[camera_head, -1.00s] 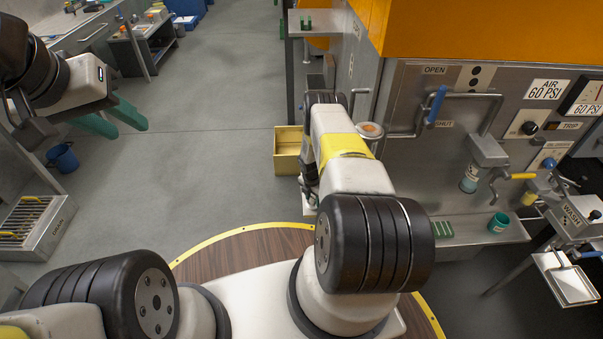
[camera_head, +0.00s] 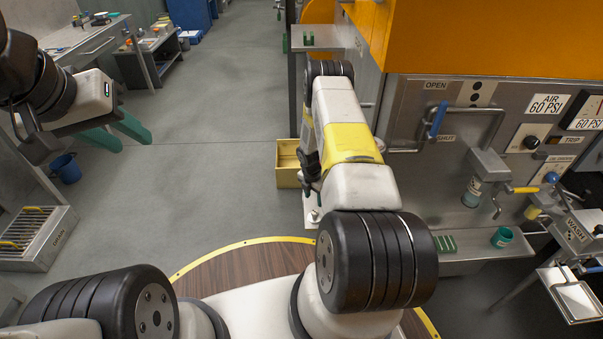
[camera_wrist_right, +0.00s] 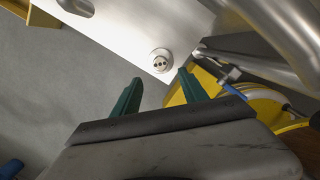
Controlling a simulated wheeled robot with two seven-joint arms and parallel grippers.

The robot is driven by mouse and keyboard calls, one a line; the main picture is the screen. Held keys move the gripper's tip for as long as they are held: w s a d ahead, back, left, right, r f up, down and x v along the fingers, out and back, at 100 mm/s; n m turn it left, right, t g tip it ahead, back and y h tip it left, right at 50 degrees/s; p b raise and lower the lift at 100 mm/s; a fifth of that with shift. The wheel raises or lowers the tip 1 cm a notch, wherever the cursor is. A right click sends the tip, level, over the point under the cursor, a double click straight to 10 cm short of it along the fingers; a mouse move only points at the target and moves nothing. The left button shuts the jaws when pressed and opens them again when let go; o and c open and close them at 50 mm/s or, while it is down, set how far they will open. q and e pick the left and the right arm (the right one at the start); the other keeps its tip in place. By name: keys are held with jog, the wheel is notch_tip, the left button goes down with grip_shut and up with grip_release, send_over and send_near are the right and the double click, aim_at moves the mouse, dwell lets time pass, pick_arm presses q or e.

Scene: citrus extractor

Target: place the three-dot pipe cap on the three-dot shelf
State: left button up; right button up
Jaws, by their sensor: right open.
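A small round pale piece with dark dots, apparently three, shows in the right wrist view (camera_wrist_right: 160,61). It sits on a flat white surface (camera_wrist_right: 125,30); it looks like the three-dot pipe cap. My right gripper (camera_wrist_right: 160,95) is open and empty, its two green fingers pointing toward the piece, which appears between and beyond the tips. In the head view the right forearm mostly hides that gripper; a white plate with a small round piece (camera_head: 316,215) shows beside it. My left gripper (camera_head: 117,136) is open and empty over the floor at left. I cannot tell which shelf carries three dots.
Metal pipes (camera_wrist_right: 275,45) and a yellow round part (camera_wrist_right: 262,103) lie close right of my right fingers. A yellow bin (camera_head: 288,163) stands left of the forearm. The machine's lower ledge (camera_head: 475,255) holds a teal cup (camera_head: 502,237). A small shelf (camera_head: 322,37) is at the upper middle.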

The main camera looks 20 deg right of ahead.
jog(key=w+a+r+m+t, duration=0.1)
jog(key=w+r+m, duration=0.15)
jog(key=r, duration=0.85)
jog(key=w+r+m, duration=0.1)
jog(key=r+m, duration=0.2)
jog(key=r, duration=0.7)
jog(key=s+a+r+m+t, duration=0.1)
jog(key=s+a+r+m, duration=0.15)
jog(key=r, duration=0.75)
jog(key=s+a+r+m+t, duration=0.1)
jog(key=s+a+r+m, duration=0.2)
jog(key=r, duration=0.8)
jog(key=s+a+r+m+t+y, duration=0.1)
jog(key=s+a+r+m+y, duration=0.15)
jog(key=s+r+m, duration=0.7)
jog(key=s+a+r+m, duration=0.1)
jog(key=s+a+r, duration=0.1)
jog(key=s, duration=0.7)
jog(key=s+a+r+m+t, duration=0.1)
jog(key=s+a+r+m, duration=0.1)
jog(key=s+r, duration=0.3)
jog(key=s+y, duration=0.1)
jog(key=s, duration=0.3)
jog(key=shift+s+a+r, duration=0.25)
jog(key=shift+a+r, duration=0.05)
jog(key=shift+a, duration=0.05)
